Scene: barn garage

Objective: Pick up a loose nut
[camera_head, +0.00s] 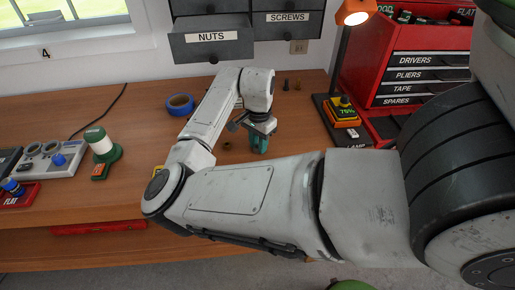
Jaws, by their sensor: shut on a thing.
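My gripper (260,147) is low over the middle of the wooden workbench, with its teal fingers pointing down. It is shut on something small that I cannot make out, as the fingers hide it. A small brown nut (227,146) lies on the bench just left of the fingers, apart from them. The drawer labelled NUTS (211,38) is pulled out at the back, above the bench. Two small dark pieces of hardware (286,85) stand near the back of the bench; they are too small to identify.
A blue tape roll (181,104) lies left of the arm. A lamp (342,110) and a red tool chest (425,65) stand at the right. The bench (130,110) is clear around the tape.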

